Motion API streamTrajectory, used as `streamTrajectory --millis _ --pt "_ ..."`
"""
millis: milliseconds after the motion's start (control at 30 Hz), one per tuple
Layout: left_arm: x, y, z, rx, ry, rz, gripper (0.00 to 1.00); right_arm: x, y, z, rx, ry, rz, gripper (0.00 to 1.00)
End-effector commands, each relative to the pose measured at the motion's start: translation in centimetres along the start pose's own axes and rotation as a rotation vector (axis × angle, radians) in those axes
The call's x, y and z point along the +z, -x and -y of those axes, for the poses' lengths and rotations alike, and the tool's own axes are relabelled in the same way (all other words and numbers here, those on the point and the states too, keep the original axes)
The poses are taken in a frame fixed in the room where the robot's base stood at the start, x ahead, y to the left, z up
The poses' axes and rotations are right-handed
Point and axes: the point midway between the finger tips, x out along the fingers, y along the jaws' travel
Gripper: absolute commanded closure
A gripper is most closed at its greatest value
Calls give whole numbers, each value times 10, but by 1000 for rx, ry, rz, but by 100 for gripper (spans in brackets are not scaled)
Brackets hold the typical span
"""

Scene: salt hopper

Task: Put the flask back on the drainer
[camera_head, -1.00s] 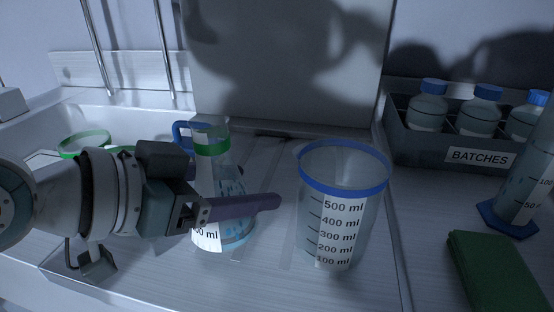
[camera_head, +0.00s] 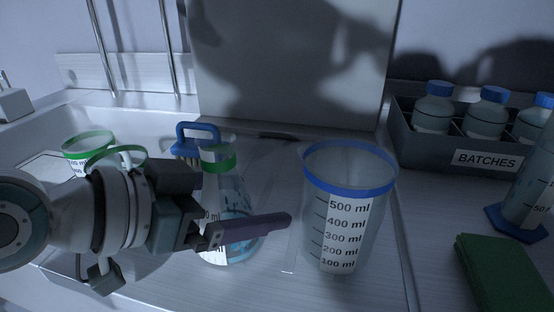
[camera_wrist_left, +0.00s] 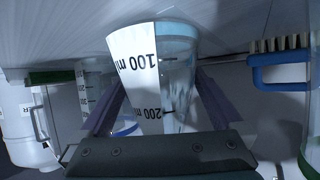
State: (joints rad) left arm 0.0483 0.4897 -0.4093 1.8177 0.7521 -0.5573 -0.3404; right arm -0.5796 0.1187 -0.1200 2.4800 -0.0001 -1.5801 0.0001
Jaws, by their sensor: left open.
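The flask (camera_head: 229,246) is a clear conical vessel with a green neck band, a white scale label and some blue markings. It stands upright on the pale grooved drainer (camera_head: 280,180), left of the beaker. My left gripper (camera_head: 240,230) is open at the flask, its purple fingers at body height. In the left wrist view, the flask (camera_wrist_left: 155,75) shows upside down between the two fingers (camera_wrist_left: 165,105). Whether the fingers touch it, I cannot tell. My right gripper is not in view.
A clear beaker (camera_head: 345,225) with a blue rim stands close to the right of the flask. A blue-handled brush (camera_head: 197,130) lies behind it. A green-rimmed vessel (camera_head: 85,145) is at left. A BATCHES rack (camera_head: 420,150) of bottles and a green pad (camera_head: 500,270) are at right.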

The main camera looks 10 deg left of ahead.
Motion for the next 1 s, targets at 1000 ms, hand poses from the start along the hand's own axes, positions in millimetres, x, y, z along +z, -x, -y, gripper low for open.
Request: streamTrajectory --millis 1000 --pt "-3 121 0 2 0 -2 0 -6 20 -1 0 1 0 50"
